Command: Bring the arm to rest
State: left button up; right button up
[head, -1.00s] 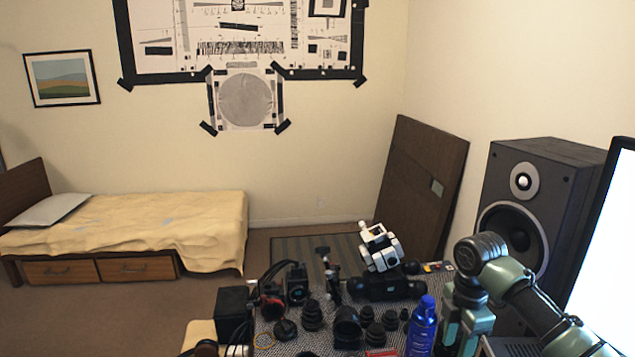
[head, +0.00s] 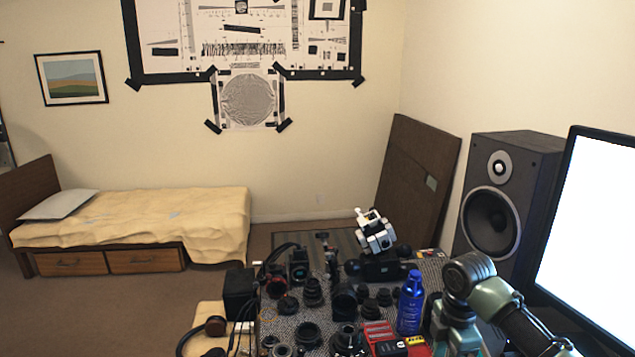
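My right arm comes in from the lower right, green-grey with a dark rounded joint. Past that joint a teal part points down and leaves the bottom edge of the head view, right of the blue bottle (head: 411,302). The fingers of my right gripper do not show, so what they hold cannot be seen. My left arm and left gripper are out of view.
A crowded table holds several black lens parts (head: 344,301), a white and grey device (head: 375,232), a black box (head: 239,293) and red items (head: 378,331). A monitor (head: 590,240) and a speaker (head: 490,215) stand at the right. Open floor (head: 120,310) lies left.

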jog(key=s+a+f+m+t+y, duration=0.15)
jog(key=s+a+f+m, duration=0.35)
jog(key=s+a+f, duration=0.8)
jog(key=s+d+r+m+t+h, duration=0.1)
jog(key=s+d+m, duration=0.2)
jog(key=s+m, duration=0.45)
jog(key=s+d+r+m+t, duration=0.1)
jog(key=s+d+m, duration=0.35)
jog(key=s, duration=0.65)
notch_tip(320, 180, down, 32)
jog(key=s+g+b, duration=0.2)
jog(key=b, duration=0.4)
pick_arm(q)
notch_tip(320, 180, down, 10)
jog(key=b, duration=0.4)
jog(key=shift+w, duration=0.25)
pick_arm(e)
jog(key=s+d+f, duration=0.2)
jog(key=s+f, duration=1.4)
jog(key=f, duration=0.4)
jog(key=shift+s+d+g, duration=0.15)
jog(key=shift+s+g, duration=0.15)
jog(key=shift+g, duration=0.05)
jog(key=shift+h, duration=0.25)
